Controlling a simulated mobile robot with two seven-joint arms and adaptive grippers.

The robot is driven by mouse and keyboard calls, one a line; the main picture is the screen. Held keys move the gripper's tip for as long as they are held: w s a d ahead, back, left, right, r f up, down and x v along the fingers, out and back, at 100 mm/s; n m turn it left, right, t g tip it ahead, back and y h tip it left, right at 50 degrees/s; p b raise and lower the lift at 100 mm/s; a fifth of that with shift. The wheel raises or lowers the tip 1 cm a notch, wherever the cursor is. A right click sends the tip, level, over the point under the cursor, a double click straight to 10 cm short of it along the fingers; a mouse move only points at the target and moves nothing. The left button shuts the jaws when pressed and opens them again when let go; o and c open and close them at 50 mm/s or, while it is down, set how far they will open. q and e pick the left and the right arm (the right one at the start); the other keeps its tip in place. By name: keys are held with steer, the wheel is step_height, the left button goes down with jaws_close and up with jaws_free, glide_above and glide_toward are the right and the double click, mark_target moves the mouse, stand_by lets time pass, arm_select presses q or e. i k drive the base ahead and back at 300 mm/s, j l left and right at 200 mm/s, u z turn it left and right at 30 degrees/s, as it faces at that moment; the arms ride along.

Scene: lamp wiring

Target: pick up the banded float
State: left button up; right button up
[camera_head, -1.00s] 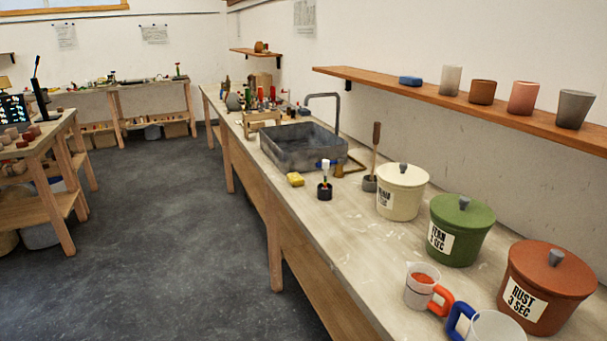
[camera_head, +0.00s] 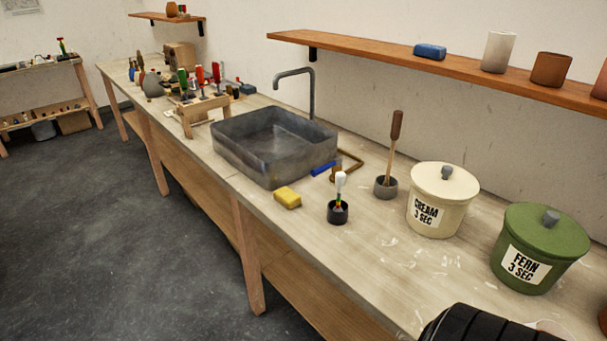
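The banded float (camera_head: 340,188) stands upright in a small black cup (camera_head: 338,213) on the long worktop. It has a white bulb on top and a thin stem with coloured bands; its lower end is hidden inside the cup. A black ribbed part of my own arm shows at the bottom right edge, well apart from the float. No gripper fingers show in the view.
A yellow sponge (camera_head: 287,198) lies left of the cup, before the grey sink (camera_head: 262,160). A grey pot (camera_head: 386,188) with a wooden-handled tool stands to the right. Farther right are the cream crock (camera_head: 440,203) and green crock (camera_head: 538,250). Bare worktop lies in front.

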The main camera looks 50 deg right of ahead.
mark_target(340, 176)
steer(key=i, duration=1.65)
steer(key=i+z, duration=0.35)
steer(key=i+j+z, duration=0.15)
steer(key=z, duration=0.2)
steer(key=i+j+z, duration=0.2)
steer(key=i+z, duration=0.15)
steer(key=z, duration=2)
